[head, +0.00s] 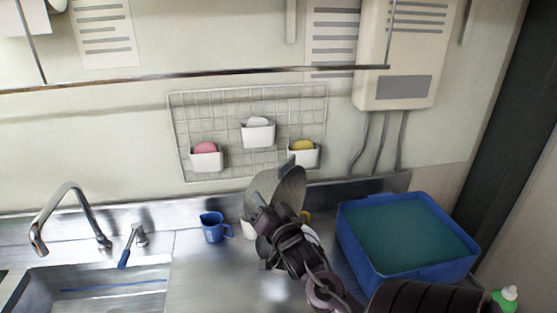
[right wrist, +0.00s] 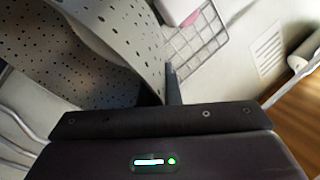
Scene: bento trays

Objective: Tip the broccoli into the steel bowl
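A grey perforated colander (right wrist: 118,45) fills the upper left of the right wrist view, its wall running down between my right gripper's fingers (right wrist: 162,92). One dark finger shows on the wall's right side; the other is mostly hidden behind it. In the head view the colander (head: 288,190) is tilted steeply on edge above the steel counter, with my right gripper (head: 272,215) shut on its rim. No broccoli shows in either view. I cannot make out the steel bowl; the gripper and colander cover that part of the counter. My left gripper is not in view.
A blue mug (head: 213,228) stands left of the colander, and a pale cup (head: 248,229) is partly hidden behind it. A blue bin (head: 355,245) stands to the right. A sink (head: 90,290) with a tap lies left. A wire rack (head: 230,105) hangs behind.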

